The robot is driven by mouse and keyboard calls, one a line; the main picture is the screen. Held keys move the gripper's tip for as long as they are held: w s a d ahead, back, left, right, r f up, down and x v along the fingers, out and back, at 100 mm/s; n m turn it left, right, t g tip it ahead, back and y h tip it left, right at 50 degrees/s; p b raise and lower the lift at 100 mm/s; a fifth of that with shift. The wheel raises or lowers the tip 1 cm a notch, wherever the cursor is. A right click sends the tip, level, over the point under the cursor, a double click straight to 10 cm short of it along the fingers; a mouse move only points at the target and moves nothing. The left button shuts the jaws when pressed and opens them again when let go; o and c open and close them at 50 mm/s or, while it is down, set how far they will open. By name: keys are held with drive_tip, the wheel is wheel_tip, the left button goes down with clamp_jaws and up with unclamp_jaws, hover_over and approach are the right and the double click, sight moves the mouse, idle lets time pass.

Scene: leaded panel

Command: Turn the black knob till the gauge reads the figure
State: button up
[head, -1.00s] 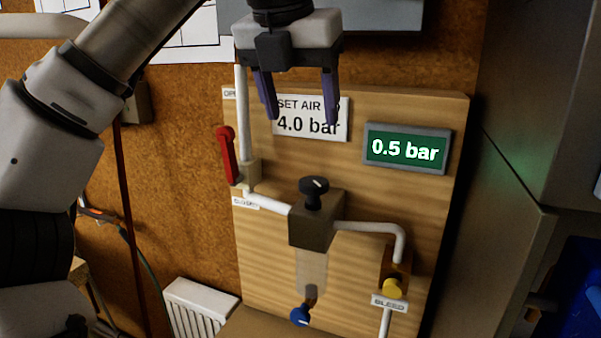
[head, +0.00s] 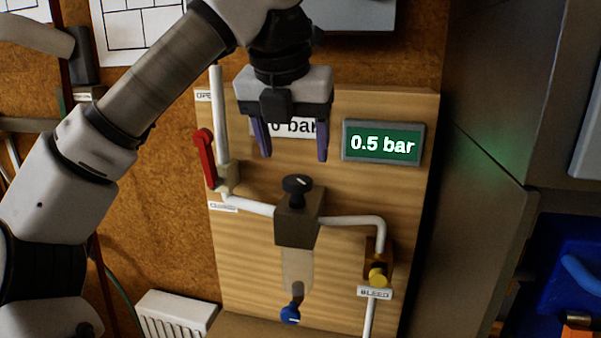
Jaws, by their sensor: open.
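The black knob (head: 297,186) stands on top of a dark regulator block (head: 297,222) fixed to a wooden panel. It carries a small white mark. The green gauge (head: 383,144) at the upper right of the panel reads 0.5 bar. A white sign (head: 290,127) is largely covered by my gripper; only part of "bar" shows, and a second earlier it read "SET AIR" and 4.0 bar. My gripper (head: 293,157) is open and empty, fingers pointing down. It is above the knob in the picture and apart from it.
A red lever (head: 205,158) is on the left pipe. A yellow knob (head: 378,276) sits above the BLEED label (head: 374,292), and a blue knob (head: 290,314) is below the clear bowl (head: 297,270). A grey cabinet (head: 490,130) stands close on the right.

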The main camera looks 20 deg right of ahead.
sight(297, 179)
drive_tip(key=x, duration=0.6)
drive_tip(key=c, duration=1)
